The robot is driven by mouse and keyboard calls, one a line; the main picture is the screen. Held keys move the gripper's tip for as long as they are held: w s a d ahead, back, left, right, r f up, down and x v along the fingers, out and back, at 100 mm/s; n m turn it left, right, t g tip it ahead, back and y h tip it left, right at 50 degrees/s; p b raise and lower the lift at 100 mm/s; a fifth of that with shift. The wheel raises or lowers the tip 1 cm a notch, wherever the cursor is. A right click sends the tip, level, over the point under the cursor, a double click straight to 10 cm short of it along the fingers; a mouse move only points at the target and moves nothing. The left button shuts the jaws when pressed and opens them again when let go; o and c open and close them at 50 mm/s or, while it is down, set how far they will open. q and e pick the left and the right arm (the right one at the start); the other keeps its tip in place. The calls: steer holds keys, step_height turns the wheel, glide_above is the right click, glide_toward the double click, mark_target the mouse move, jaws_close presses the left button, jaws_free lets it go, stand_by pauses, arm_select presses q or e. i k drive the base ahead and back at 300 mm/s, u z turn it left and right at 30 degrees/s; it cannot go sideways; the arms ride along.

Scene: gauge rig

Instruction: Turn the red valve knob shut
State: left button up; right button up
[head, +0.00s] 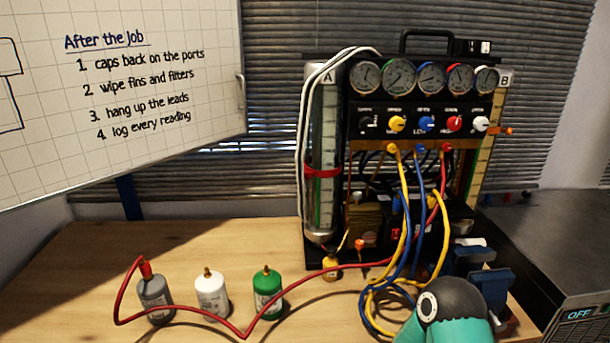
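The red valve knob (454,124) is on the dark front panel of the gauge rig (375,122). It is between a blue knob (426,124) to its left and a white knob (480,124) to its right, under the row of round gauges. A small pale mark shows on its face, but it is too small to read the setting. Nothing touches the red knob. A bent teal section of my arm with a dark joint shows at the bottom right, well below the panel. Neither gripper can be made out in the head view.
Yellow, blue and red hoses (416,185) hang below the panel and coil on the wooden table (220,240). Grey, white (211,296) and green (267,293) bottles stand front left. Blue blocky hardware (490,283) sits at the right. The space before the knobs is clear.

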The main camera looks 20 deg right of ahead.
mark_target(452, 123)
steer(key=u, duration=1.8)
steer(key=i, duration=0.1)
steer(key=z, duration=3.15)
